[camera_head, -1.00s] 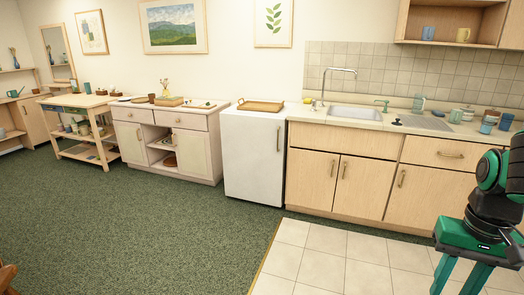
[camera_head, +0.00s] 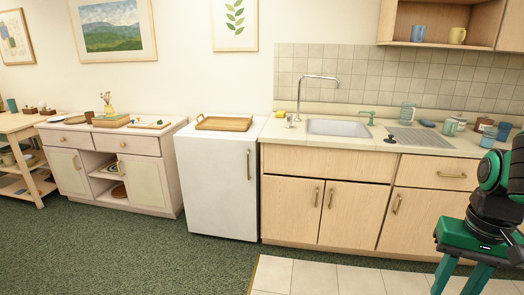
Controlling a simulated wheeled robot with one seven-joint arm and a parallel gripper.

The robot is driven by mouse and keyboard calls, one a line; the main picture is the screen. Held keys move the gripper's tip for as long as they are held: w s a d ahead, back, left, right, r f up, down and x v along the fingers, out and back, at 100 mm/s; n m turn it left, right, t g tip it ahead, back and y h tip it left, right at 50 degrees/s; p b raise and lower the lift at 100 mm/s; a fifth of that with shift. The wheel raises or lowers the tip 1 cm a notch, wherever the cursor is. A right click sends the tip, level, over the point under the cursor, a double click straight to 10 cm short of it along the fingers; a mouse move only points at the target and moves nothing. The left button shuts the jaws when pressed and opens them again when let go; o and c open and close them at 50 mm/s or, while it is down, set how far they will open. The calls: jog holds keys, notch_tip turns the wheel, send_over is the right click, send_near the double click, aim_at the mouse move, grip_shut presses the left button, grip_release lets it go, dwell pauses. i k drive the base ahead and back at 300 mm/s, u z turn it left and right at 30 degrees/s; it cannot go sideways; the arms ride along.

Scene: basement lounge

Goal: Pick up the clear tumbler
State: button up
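A clear, bluish tumbler-like glass (camera_head: 406,112) stands upright on the counter behind the drainboard, right of the sink. It is small in view, so I cannot be sure it is the clear tumbler. My gripper (camera_head: 460,279) hangs at the lower right, pointing down in front of the cabinets, well short of the counter. Its two green fingers are apart with nothing seen between them; the tips are cut off by the frame edge.
The counter (camera_head: 300,133) holds a sink (camera_head: 338,128), a tall faucet (camera_head: 320,93), a green soap pump (camera_head: 367,116) and several cups and jars at right. A white fridge (camera_head: 215,185) bears a wooden tray (camera_head: 224,124). The floor in front is clear.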

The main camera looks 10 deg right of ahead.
aim_at(490, 135)
jog(key=z, duration=0.25)
jog(key=i, duration=1.2)
jog(key=z, duration=0.3)
